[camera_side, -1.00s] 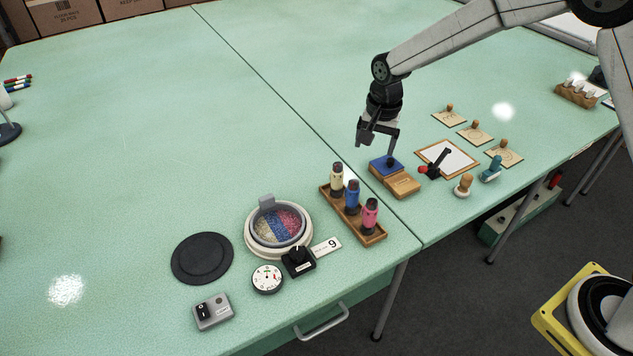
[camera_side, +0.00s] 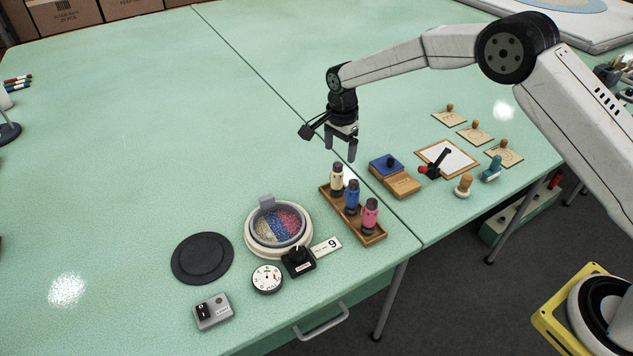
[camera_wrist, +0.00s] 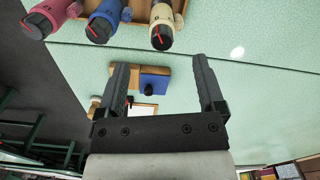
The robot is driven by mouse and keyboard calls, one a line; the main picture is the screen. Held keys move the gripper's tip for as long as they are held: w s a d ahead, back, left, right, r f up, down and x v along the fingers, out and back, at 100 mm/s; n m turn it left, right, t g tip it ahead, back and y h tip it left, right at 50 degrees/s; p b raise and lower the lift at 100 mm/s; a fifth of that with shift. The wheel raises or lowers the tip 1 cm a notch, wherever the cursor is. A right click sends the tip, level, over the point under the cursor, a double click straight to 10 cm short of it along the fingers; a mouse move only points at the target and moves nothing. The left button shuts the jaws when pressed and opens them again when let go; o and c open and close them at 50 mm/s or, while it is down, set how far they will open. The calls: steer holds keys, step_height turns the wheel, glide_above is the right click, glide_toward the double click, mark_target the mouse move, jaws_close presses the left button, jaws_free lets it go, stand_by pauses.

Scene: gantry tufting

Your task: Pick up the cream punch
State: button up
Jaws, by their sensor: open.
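The cream punch (camera_side: 337,178) stands upright at the far end of a wooden rack (camera_side: 374,238), beside a blue punch (camera_side: 352,196) and a pink punch (camera_side: 370,215). My gripper (camera_side: 340,155) is open and empty, pointing down just above and slightly to the right of the cream punch, apart from it. In the wrist view the cream punch (camera_wrist: 162,27) is at the top, with the blue (camera_wrist: 104,22) and pink (camera_wrist: 46,18) punches left of it. My open fingers (camera_wrist: 162,82) lie below it in that picture, with nothing between them.
A wooden box with a blue pad (camera_side: 384,164) sits right of the rack. A round bowl of coloured yarn (camera_side: 278,226), a dial (camera_side: 267,278) and a black knob (camera_side: 299,262) lie to the left. The green table behind the rack is clear.

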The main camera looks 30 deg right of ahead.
mark_target(338, 164)
steer(key=shift+w+a+f, duration=0.1)
steer(key=shift+f, duration=3.4)
jaws_close()
